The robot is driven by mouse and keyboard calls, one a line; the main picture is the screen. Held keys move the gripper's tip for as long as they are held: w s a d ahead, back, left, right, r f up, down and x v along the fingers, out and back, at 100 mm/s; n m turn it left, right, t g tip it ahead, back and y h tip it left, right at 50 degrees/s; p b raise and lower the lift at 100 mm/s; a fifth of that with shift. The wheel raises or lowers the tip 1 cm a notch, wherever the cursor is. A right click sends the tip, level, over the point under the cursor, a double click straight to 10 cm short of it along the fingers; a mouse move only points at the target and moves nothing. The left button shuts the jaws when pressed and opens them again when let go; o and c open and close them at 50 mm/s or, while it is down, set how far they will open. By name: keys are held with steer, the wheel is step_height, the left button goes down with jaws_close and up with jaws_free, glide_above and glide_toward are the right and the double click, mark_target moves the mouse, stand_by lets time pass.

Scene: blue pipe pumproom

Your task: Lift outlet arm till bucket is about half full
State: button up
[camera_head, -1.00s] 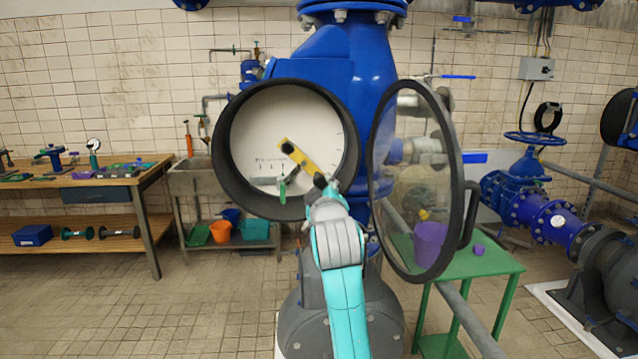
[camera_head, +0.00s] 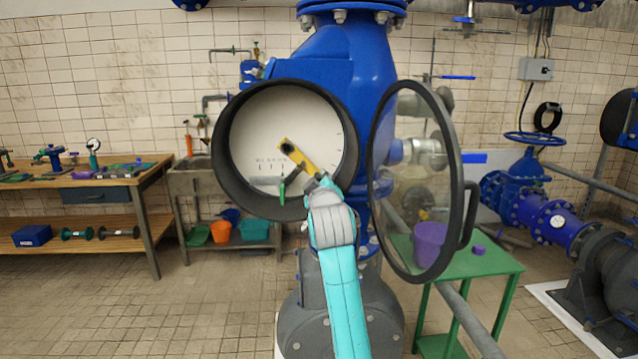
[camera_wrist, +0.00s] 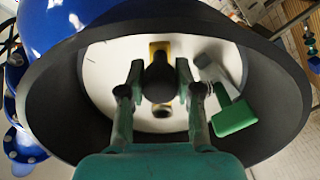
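The bucket that shows best is a purple one (camera_head: 430,243), seen through the open glass door on the green table; its inside and fill are hidden. I cannot tell which part is the outlet arm. A yellow bar (camera_head: 298,155) slants down to the right across the white face of the big round dark housing. My gripper (camera_head: 319,178) is at the bar's lower right end. In the wrist view my gripper (camera_wrist: 159,68) has its fingers apart, either side of a dark round knob (camera_wrist: 159,83); I see no clear contact.
The round glass door (camera_head: 462,150) stands open at right, near my arm. A green handle (camera_head: 283,190) hangs on the dial face; it also shows in the wrist view (camera_wrist: 234,117). A sink (camera_head: 190,180) and a workbench (camera_head: 110,180) stand at left. The left floor is clear.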

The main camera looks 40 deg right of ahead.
jaws_close()
